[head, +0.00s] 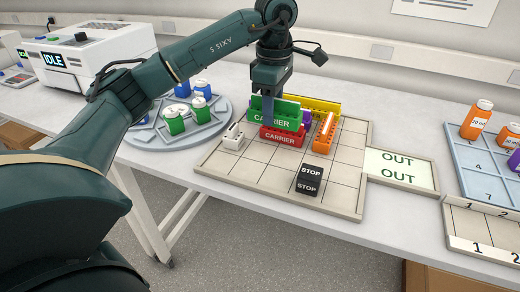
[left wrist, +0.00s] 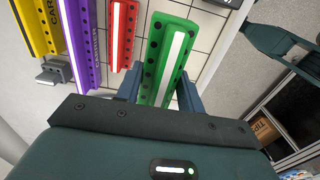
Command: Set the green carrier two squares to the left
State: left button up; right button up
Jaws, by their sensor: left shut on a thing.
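The green carrier (head: 283,122) is a long labelled rack with a row of holes and a pale strip on top, seen in the left wrist view (left wrist: 153,72). My left gripper (head: 269,104) is shut on it, with one blue finger on each side. The green carrier looks raised above the gridded board (head: 251,170), overlapping the purple and red carriers in the head view. The gap under it is hidden. My right gripper is not in view.
A small white piece (head: 233,138) stands at left. A black STOP block (head: 309,181) stands in front. Front-left squares are clear.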

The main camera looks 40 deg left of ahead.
aim_at(271, 155)
pick_arm(q)
jog(key=shift+f, duration=4.8)
jog(key=o, duration=1)
jog(key=shift+o, duration=0.2)
jog(key=shift+r, duration=0.1)
notch_tip(271, 155, up, 12)
jog(key=shift+r, duration=0.1)
